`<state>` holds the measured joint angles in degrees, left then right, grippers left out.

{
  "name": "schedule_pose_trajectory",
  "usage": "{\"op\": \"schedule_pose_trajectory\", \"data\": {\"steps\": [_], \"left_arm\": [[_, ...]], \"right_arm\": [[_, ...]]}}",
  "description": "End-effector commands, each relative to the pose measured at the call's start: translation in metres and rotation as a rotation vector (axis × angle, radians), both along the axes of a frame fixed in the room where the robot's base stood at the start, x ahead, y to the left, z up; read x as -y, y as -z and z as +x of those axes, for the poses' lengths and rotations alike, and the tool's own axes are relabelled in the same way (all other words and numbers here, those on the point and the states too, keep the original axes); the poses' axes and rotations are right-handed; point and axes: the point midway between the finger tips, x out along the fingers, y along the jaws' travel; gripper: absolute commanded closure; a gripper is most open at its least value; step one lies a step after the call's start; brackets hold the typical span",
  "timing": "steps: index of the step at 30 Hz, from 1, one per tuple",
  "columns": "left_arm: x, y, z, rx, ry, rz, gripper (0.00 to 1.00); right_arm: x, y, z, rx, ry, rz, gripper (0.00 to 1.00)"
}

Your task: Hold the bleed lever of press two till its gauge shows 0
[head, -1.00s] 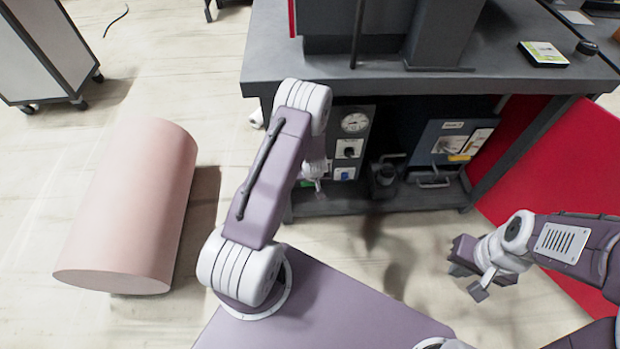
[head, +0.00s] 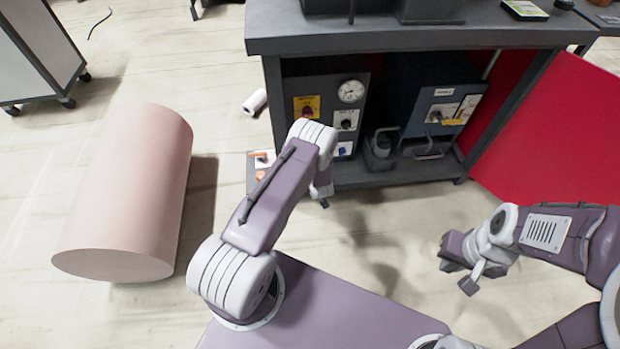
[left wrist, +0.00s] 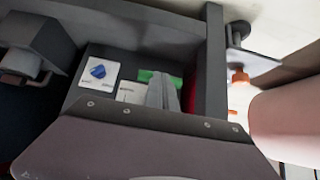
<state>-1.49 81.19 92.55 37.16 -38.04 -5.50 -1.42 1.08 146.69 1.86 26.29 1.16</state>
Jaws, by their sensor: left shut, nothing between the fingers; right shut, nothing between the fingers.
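A dark cabinet unit with a round white gauge (head: 351,90) stands on the shelf under the bench. The gauge's needle is too small to read. Below it are a switch plate (head: 346,120) and a blue knob (head: 343,149), which also shows in the left wrist view (left wrist: 98,71). A yellow plate with a red knob (head: 307,107) is at the left. I cannot make out a bleed lever or which unit is press two. My left gripper (left wrist: 163,92) is shut and empty, before the panel; in the head view my arm mostly hides it. My right gripper (head: 456,268) is shut and empty, over the floor.
The bench (head: 420,40) overhangs the shelf (head: 400,174). A red panel (head: 555,130) is at right. A big pink cylinder (head: 130,190) lies left.

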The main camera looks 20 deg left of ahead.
Motion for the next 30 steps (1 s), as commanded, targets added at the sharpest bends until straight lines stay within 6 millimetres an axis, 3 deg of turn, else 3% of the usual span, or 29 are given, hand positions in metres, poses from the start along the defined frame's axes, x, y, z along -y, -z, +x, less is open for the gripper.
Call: {"op": "schedule_pose_trajectory", "data": {"steps": [6, 15, 30], "left_arm": [[-0.002, 0.029, 0.005, 0.000, -0.002, -0.001, 1.00], [-0.004, 0.051, 0.009, -0.001, -0.001, 0.000, 1.00], [-0.005, 0.052, 0.011, -0.001, -0.001, 0.000, 1.00]], "right_arm": [[0.000, 0.020, 0.000, 0.000, 0.000, 0.000, 1.00], [0.000, 0.034, 0.000, 0.000, 0.000, 0.000, 1.00], [0.000, 0.035, 0.000, 0.000, 0.000, 0.000, 1.00]]}}
